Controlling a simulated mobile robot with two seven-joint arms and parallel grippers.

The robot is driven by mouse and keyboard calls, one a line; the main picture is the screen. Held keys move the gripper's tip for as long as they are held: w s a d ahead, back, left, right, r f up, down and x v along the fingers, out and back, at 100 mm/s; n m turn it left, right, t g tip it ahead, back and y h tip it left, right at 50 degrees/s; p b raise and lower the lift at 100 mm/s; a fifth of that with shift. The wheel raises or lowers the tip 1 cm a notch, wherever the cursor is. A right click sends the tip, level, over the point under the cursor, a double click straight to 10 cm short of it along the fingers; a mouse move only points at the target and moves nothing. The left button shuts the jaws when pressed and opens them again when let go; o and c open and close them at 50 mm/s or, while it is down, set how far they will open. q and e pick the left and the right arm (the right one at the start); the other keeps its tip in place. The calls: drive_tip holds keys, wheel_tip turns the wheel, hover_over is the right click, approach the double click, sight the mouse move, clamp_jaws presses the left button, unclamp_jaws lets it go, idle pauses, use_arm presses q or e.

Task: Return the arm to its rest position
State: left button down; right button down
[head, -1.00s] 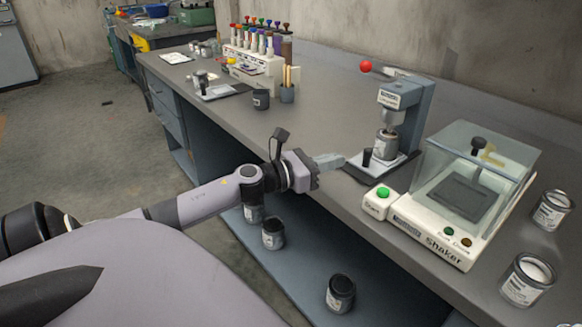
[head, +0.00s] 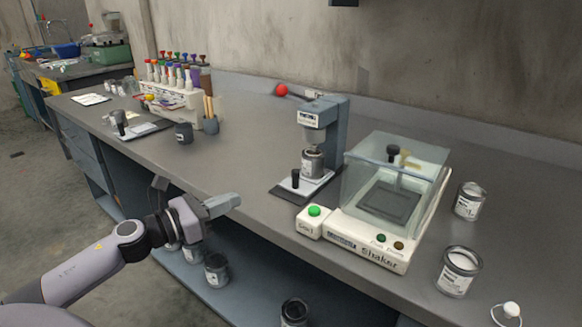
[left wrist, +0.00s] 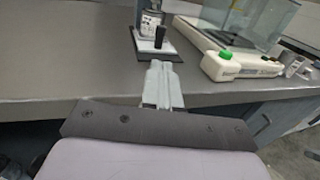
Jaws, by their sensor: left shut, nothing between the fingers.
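My left arm comes in from the lower left in the head view. Its gripper (head: 222,204) is shut and empty, in front of the bench's front edge. In the left wrist view the gripper (left wrist: 162,66) points at the bench, with its fingers together and nothing between them. A press-like machine (head: 322,135) with a red ball handle stands on the bench beyond the gripper, with a can (head: 313,163) under its head. The gripper is apart from both. My right gripper is in neither view.
A shaker (head: 385,195) with a clear lid and green button stands right of the press. Two cans (head: 469,201) (head: 459,272) stand at its right. A rack of coloured bottles (head: 175,88) is at the back left. Several cans (head: 216,268) sit on the shelf below the bench (head: 240,165).

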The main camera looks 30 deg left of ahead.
use_arm(q)
drive_tip(key=s+d+f+n+g+y+p, duration=0.15)
drive_tip(key=s+d+f+n+p, duration=0.35)
drive_tip(key=n, duration=0.6)
drive_tip(key=s+d+f+n+y, duration=0.25)
drive_tip(key=f+n, duration=0.45)
drive_tip(key=n, duration=0.4)
drive_tip(key=s+d+f+n+g+p, duration=0.1)
drive_tip(key=s+d+f+n+g, duration=0.1)
drive_tip(key=d+n, duration=0.4)
drive_tip(key=s+d+f+n+g+p, duration=0.2)
drive_tip(key=s+d+f+n+g, duration=0.1)
drive_tip(key=s+d+n, duration=0.4)
drive_tip(key=f+n, duration=0.1)
drive_tip(key=n, duration=0.1)
drive_tip(key=shift+d+f+n, duration=0.15)
drive_tip(key=shift+f+n, duration=0.15)
